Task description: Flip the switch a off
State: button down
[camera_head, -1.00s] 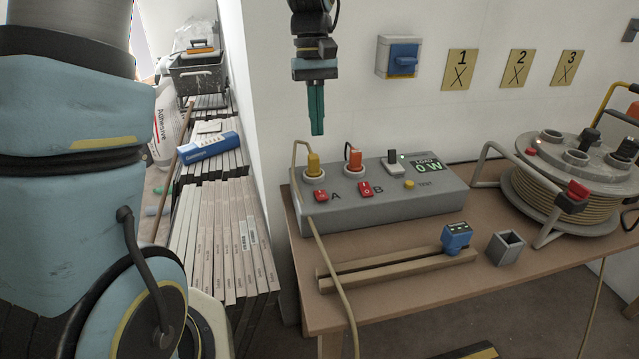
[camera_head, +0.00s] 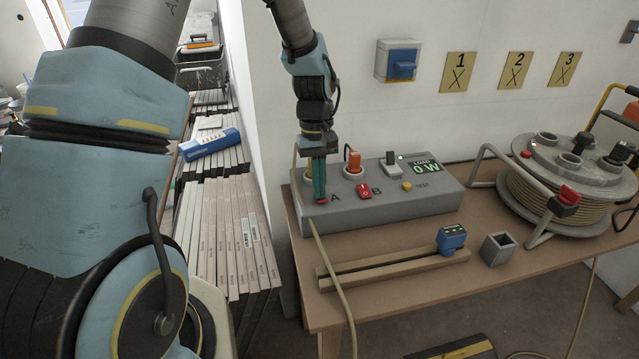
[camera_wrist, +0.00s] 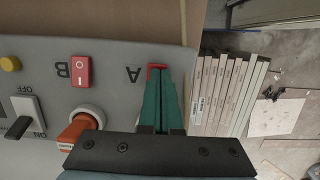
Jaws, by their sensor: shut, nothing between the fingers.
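Switch A is a red rocker (camera_head: 322,202) at the left front of the grey power box (camera_head: 420,201). Most of it is hidden behind my gripper (camera_head: 320,198); its red edge also shows in the wrist view (camera_wrist: 157,66) at the fingertips. My gripper is shut and empty, pointing down, its green fingertips at or on switch A. I cannot tell which way the rocker is tilted. Switch B (camera_head: 364,190), a red rocker with white marks, sits to its right and is clear of the fingers. The display (camera_head: 424,169) reads 0 W.
A beige cable (camera_head: 330,270) runs down the front near my gripper. Wooden rails (camera_head: 390,262) lie in front. A cable reel (camera_head: 560,185) stands right.

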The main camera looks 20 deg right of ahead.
jog(key=shift+s+f+t+b, duration=0.25)
jog(key=shift+f+t+b, duration=0.2)
jog(key=shift+b, duration=0.35)
jog(key=shift+a, duration=0.1)
